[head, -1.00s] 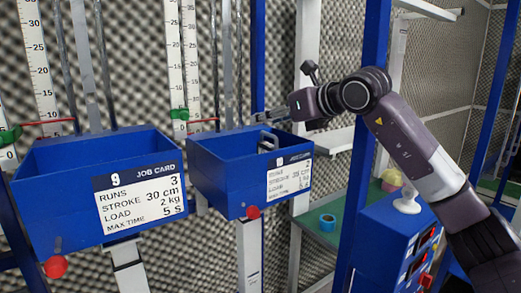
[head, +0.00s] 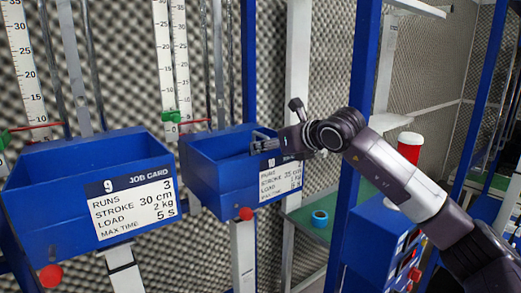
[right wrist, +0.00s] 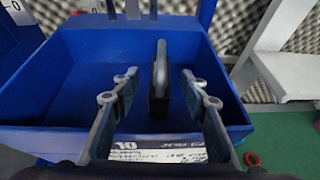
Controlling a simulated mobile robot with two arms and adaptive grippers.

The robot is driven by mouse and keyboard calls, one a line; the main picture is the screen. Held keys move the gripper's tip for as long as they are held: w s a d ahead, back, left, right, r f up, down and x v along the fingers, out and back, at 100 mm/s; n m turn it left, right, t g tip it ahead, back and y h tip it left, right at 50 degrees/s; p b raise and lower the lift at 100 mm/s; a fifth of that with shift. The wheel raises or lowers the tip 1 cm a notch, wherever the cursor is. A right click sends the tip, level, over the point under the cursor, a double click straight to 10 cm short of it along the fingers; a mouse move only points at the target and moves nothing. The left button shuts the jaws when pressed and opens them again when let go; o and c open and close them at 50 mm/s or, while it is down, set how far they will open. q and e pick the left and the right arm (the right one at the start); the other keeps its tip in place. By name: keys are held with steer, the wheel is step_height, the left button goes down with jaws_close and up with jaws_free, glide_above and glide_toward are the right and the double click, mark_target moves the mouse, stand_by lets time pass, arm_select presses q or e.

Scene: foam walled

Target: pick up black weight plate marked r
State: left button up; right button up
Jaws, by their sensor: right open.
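A black plate (right wrist: 160,85) with a grey upper edge stands on end inside the right blue bin. Its rim shows in the right wrist view (right wrist: 205,75) and its front wall in the head view (head: 230,182). No letter can be read on the plate. My right gripper (head: 264,141) is over the bin's rim in the head view. In the right wrist view its fingers (right wrist: 161,92) are open, one on each side of the plate, with gaps. The plate is hidden in the head view. My left gripper is not in view.
A second blue bin (head: 85,165) with a job card stands to the left. A blue post (head: 357,130) rises just right of my gripper. A blue tape roll (head: 320,217) lies on a green shelf, and a red cup (head: 409,147) with a white lid stands behind my arm.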

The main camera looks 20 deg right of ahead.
steer(key=p+x, duration=0.1)
steer(key=x, duration=0.3)
jaws_close()
stand_by(0.4)
steer(key=shift+r, duration=0.3)
steer(key=shift+w+d, duration=0.1)
